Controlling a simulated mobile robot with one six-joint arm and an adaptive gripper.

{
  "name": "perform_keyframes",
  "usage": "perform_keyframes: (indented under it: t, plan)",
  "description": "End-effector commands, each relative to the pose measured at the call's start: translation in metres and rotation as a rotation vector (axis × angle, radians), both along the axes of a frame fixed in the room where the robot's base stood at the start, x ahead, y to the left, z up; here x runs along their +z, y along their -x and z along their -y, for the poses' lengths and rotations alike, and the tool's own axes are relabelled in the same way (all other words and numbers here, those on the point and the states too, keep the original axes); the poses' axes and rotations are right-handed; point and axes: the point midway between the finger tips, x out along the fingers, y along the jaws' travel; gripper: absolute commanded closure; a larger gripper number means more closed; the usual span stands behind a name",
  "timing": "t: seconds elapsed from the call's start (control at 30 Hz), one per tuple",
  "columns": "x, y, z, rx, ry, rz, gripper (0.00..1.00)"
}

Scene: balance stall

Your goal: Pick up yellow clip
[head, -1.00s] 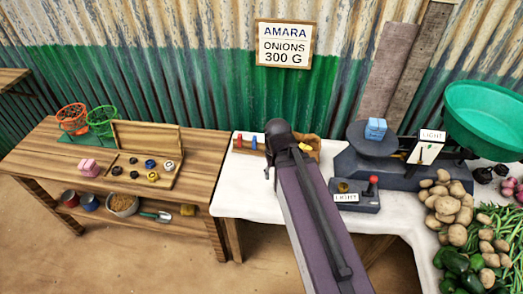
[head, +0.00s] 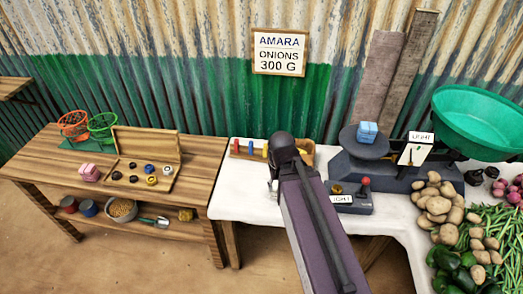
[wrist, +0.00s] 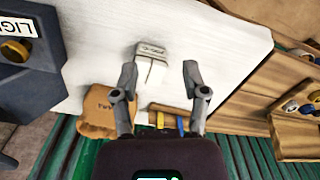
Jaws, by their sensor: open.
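The yellow clip (head: 265,149) stands at the right end of a short row on a wooden rack at the back of the white-covered table. It also shows in the wrist view (wrist: 160,119), small and low, next to the blue clip (wrist: 180,126). My gripper (wrist: 160,75) is open and empty, with its fingers apart. The clip lies toward the wall from the fingertips, between the fingers in the picture but not touching them.
A pale box-like object (wrist: 150,65) lies on the table between the fingers in the wrist view. The dark scale (head: 365,142) and the light switch box (head: 348,197) are right of my arm. White cloth is clear left of it.

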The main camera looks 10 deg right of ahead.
Motion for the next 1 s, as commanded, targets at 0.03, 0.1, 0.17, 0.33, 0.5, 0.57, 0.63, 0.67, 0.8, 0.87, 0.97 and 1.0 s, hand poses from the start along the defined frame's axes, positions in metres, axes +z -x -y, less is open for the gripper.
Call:
perform_keyframes:
  t: [0.03, 0.1, 0.17, 0.33, 0.5, 0.57, 0.63, 0.67, 0.8, 0.87, 0.97, 1.0]
  plan:
    - [0.0, 0.0, 0.0, 0.0, 0.0, 0.0, 0.34]
    - [0.001, -0.003, 0.0, -0.003, 0.0, 0.0, 0.34]
    - [0.002, -0.008, 0.0, -0.008, 0.0, 0.0, 0.34]
    - [0.009, -0.042, 0.0, -0.048, 0.0, 0.0, 0.34]
    - [0.021, -0.104, 0.015, -0.132, 0.0, 0.0, 0.34]
    - [0.026, -0.129, 0.015, -0.166, 0.0, 0.0, 0.34]
    - [0.032, -0.16, 0.015, -0.207, 0.0, 0.0, 0.34]
    - [0.034, -0.173, 0.015, -0.225, 0.0, 0.0, 0.34]
    - [0.045, -0.229, 0.016, -0.304, 0.0, 0.0, 0.34]
    - [0.048, -0.248, 0.016, -0.333, 0.0, 0.0, 0.34]
    - [0.052, -0.272, 0.016, -0.371, 0.0, 0.0, 0.34]
    - [0.053, -0.279, 0.016, -0.383, 0.0, 0.0, 0.34]
